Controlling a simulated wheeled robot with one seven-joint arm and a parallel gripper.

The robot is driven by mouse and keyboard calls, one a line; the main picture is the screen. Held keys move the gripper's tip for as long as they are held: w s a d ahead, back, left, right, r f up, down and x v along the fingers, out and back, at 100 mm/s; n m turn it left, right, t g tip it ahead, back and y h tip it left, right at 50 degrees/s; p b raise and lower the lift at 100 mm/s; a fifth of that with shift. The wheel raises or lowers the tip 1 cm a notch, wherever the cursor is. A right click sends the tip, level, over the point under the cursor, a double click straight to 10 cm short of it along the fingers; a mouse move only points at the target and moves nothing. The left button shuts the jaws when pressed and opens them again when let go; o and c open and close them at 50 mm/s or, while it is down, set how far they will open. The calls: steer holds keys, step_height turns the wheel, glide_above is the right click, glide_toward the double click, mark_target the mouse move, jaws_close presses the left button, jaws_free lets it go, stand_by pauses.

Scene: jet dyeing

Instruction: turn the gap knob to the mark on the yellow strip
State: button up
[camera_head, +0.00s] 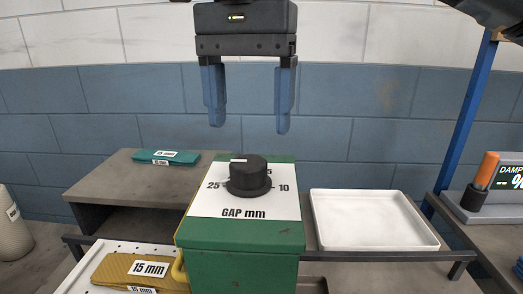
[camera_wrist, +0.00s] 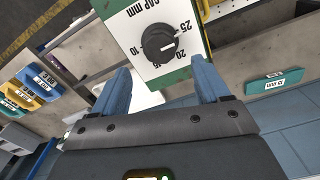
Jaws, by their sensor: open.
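The black gap knob (camera_head: 249,176) sits on a white dial plate (camera_head: 275,205) on a green box. The dial is labelled GAP mm; 25 is at its left, 10 at its right and a partly hidden 15 behind. In the wrist view the knob (camera_wrist: 159,43) has a white pointer line, seemingly between 25 and 20. A yellow strip (camera_head: 115,277), marked 15 mm, lies in a white tray at the lower left. My gripper (camera_head: 250,128) is open and empty above the knob, fingers pointing down and not touching it; its fingers (camera_wrist: 160,68) also show in the wrist view.
A teal labelled strip (camera_head: 150,156) lies on the grey bench at left. An empty white tray (camera_head: 370,222) stands right of the green box (camera_head: 240,250). An orange-topped handle (camera_head: 486,170) and a display stand at far right. A blue post (camera_head: 466,120) rises nearby.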

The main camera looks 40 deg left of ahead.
mark_target(250, 160)
steer(key=shift+f, duration=3.55)
steer(key=c, duration=1)
